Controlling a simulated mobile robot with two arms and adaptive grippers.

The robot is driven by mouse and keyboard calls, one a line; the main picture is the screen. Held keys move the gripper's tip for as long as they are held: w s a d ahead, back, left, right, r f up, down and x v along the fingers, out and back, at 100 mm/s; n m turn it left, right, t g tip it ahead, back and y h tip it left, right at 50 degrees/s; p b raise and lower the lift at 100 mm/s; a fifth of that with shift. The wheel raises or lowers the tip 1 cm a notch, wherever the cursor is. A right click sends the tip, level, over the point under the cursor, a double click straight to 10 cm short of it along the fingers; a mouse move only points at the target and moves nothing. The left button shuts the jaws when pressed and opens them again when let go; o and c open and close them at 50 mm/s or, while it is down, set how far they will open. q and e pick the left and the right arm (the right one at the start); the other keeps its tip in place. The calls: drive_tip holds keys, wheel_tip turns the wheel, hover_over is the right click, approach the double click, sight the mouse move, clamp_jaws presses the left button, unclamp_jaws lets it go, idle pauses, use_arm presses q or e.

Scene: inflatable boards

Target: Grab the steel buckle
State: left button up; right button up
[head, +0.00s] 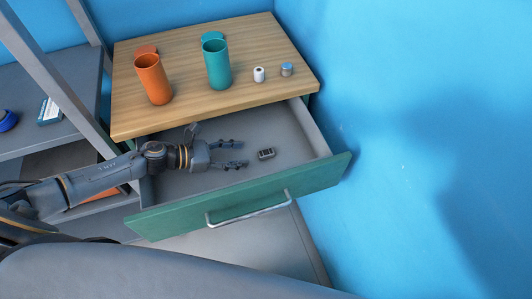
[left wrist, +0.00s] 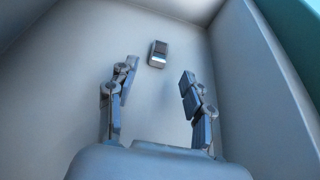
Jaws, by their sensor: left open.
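The steel buckle (head: 266,153) is a small dark grey rectangular piece lying on the floor of the open drawer (head: 320,146). My left gripper (head: 241,154) is inside the drawer, just left of the buckle in the head view, with its fingers apart and nothing between them. In the left wrist view the buckle (left wrist: 158,53) lies beyond the fingertips, roughly midway between them, and does not touch them. My left gripper (left wrist: 157,74) shows open there too. My right gripper is not in view.
The drawer's green front (head: 250,203) has a metal handle (head: 248,210). Above it, the wooden top (head: 190,92) carries an orange cup (head: 153,80), a teal cup (head: 217,66), a white roll (head: 259,74) and a small jar (head: 286,70). A grey shelf (head: 65,128) stands left; a blue wall stands right.

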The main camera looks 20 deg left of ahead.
sight(262, 153)
use_arm(q)
drive_tip(key=x, duration=0.7)
drive_tip(key=shift+w+f, duration=0.1)
clamp_jaws()
